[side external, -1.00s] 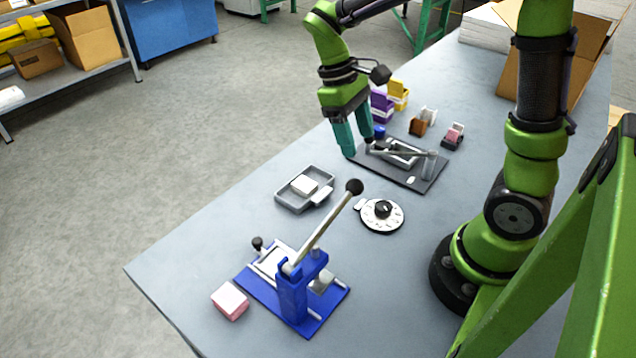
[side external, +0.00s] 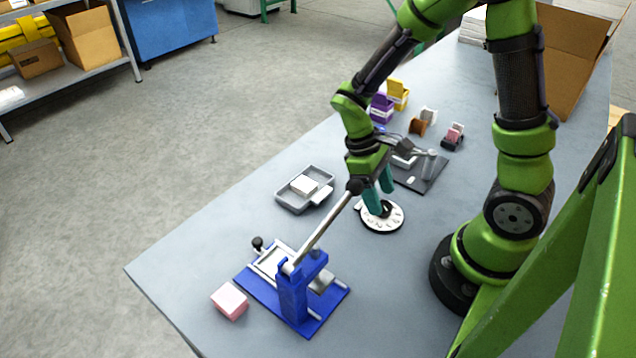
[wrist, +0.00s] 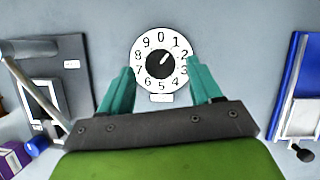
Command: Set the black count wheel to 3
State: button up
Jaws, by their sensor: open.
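The black count wheel (wrist: 160,66) is a round knob in the middle of a white dial (wrist: 142,78) printed with digits 0 to 9. Its pale pointer mark aims up and right, toward about the 1. In the side view, the dial (side external: 388,225) lies flat on the table, with the knob partly hidden by my fingers. My gripper (side external: 380,201) is open, pointing down over the dial. In the wrist view, its teal fingertips (wrist: 160,72) lie to either side of the knob, apart from it. Their exact height above the dial is hard to tell.
A blue lever press (side external: 294,295) stands front left, its long black-knobbed handle reaching up close to my gripper. A grey tray (side external: 291,206) lies left of the dial. A dark plate fixture (side external: 425,180) sits behind it. Small coloured holders stand farther back.

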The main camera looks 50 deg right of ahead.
jog(key=shift+x, duration=1.1)
jog(key=c, duration=1)
jog(key=shift+c, duration=0.2)
